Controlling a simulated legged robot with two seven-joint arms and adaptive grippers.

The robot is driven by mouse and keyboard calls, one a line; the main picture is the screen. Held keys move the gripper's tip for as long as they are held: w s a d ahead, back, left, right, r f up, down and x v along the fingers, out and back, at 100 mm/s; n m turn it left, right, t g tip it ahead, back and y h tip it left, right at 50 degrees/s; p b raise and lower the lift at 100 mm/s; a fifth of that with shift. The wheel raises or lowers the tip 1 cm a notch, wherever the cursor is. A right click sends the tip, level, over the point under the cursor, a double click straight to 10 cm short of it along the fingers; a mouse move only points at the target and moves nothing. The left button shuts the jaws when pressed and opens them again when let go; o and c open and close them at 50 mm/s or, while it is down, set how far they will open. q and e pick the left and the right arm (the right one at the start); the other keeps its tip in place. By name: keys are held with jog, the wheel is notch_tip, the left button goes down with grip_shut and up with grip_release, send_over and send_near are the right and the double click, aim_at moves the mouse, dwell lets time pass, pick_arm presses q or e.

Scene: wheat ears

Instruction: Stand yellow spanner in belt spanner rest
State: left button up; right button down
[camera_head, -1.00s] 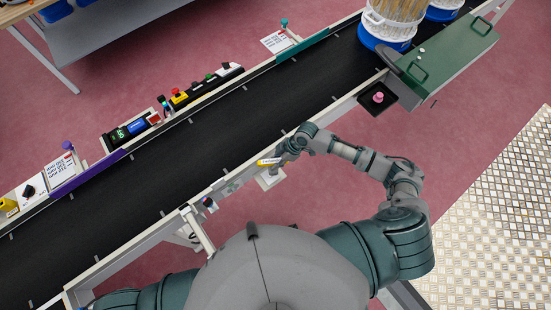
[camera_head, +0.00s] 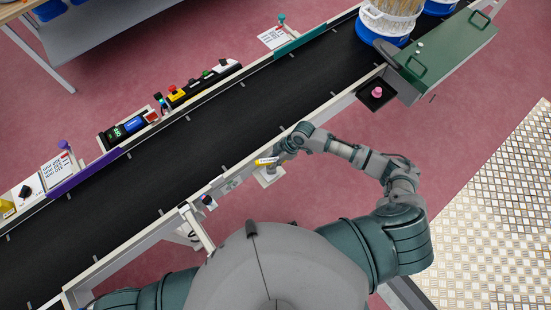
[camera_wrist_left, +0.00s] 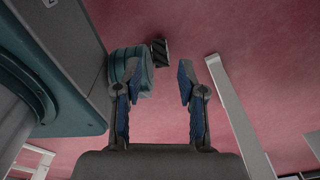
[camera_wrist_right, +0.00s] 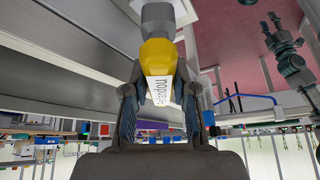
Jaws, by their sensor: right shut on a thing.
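The yellow spanner (camera_head: 266,161) is in my right gripper (camera_head: 280,158), beside the near rail of the belt. In the right wrist view the spanner (camera_wrist_right: 158,56) shows a yellow body, a white lettered label and a grey end at the top. The right fingers (camera_wrist_right: 160,90) are closed around it. A small white bracket (camera_head: 268,179) on the near rail lies just below the spanner in the picture; it may be the belt spanner rest. I cannot tell whether they touch. My left gripper (camera_wrist_left: 158,80) is open and empty over red floor.
The black conveyor belt (camera_head: 180,160) runs diagonally, with control boxes (camera_head: 130,127) along its far rail. A green cover (camera_head: 452,52) and a black pad with a pink knob (camera_head: 377,92) are at upper right. A blue-white bucket of wheat ears (camera_head: 387,24) stands on the belt.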

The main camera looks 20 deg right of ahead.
jog(key=shift+a+r, duration=0.15)
jog(key=shift+a, duration=0.95)
jog(key=shift+d, duration=1.35)
jog(key=shift+a, duration=0.65)
jog(key=shift+f, duration=0.2)
jog(key=shift+d+f, duration=0.3)
jog(key=shift+d, duration=0.1)
jog(key=shift+d+f+b, duration=0.1)
jog(key=shift+b, duration=0.2)
jog(key=shift+r+p, duration=0.3)
jog(key=shift+p, duration=0.05)
jog(key=shift+a+r, duration=0.25)
pick_arm(q)
jog(key=a, duration=0.2)
jog(key=shift+a+r, duration=0.15)
jog(key=shift+a, duration=0.15)
